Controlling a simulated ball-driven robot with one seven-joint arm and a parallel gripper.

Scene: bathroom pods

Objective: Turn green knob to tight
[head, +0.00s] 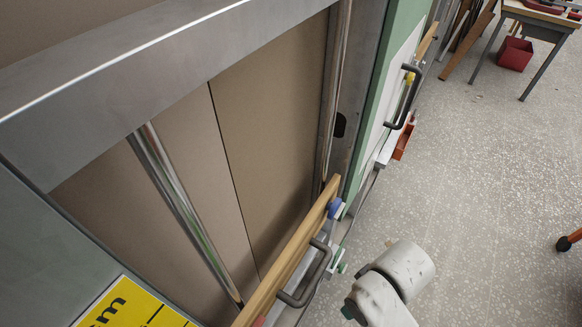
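A small green knob (342,268) shows at the lower middle, low on the metal fitting beside the wooden rail. It is small, so I cannot tell how far it is turned or whether it is tight. My white arm links are at the bottom, just to the right of the knob and apart from it in the picture. My gripper is not in view.
A wooden rail (298,248) with a dark handle (311,282) and a blue knob (335,208) stands beside the metal-framed panels. Farther back are another dark handle (406,100) and a red bin (515,53) beneath a table. The speckled floor on the right is mostly clear.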

